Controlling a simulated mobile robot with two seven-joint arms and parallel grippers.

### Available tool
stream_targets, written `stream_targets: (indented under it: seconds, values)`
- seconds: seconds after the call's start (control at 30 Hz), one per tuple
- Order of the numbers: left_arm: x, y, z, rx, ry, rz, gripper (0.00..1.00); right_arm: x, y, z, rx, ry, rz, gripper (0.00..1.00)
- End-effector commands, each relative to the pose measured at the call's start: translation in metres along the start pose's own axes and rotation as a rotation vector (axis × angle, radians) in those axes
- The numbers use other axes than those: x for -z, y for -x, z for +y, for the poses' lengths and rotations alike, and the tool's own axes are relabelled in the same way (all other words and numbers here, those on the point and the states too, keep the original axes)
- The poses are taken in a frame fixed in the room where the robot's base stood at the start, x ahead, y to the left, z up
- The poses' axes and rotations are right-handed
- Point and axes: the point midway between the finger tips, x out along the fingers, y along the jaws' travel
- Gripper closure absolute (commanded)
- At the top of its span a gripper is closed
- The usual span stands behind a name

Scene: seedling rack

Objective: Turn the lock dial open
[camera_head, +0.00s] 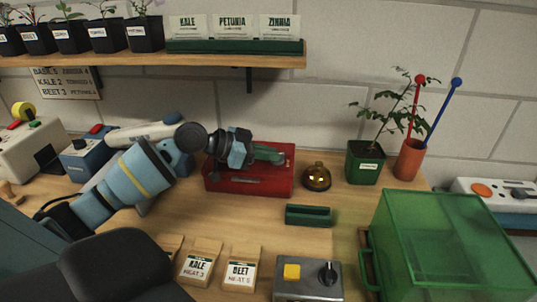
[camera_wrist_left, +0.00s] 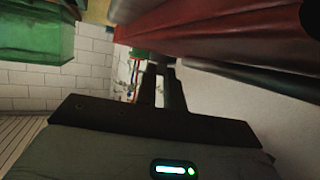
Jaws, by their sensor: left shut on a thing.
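The red box (camera_head: 222,183) stands on the wooden table against the wall, with a dark fitting (camera_head: 250,181) on its front. I cannot make out a lock dial on it. My left gripper (camera_head: 270,154) reaches in from the left over the box. In the left wrist view the fingers (camera_wrist_left: 158,85) are dark and close together, beside the red box (camera_wrist_left: 220,28). A grey control box (camera_head: 296,289) at the front has a yellow button and a dark knob (camera_head: 327,272). My right gripper is not seen.
A potted plant (camera_head: 363,166) and a green crate (camera_head: 450,240) stand further right. Seed packets (camera_head: 200,263) lie in front. A shelf (camera_head: 190,58) hangs above.

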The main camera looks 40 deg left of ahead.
Motion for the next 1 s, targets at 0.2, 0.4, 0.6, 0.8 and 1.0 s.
stream_targets:
  seconds: [0.2, 0.4, 0.6, 0.8, 1.0]
  values:
    - [-0.003, -0.001, 0.001, -0.003, 0.002, -0.006, 0.89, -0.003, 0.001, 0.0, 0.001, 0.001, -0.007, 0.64]
    - [-0.003, -0.001, 0.001, -0.003, 0.002, -0.006, 0.68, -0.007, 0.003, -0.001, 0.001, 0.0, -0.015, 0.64]
    - [-0.002, -0.001, 0.001, -0.002, 0.001, -0.004, 0.68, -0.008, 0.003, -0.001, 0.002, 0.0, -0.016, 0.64]
    - [-0.003, 0.009, 0.0, 0.0, 0.001, -0.005, 0.68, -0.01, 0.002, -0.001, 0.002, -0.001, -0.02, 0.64]
    - [-0.004, 0.034, 0.001, -0.002, 0.004, -0.008, 0.68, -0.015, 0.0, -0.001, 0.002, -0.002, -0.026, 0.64]
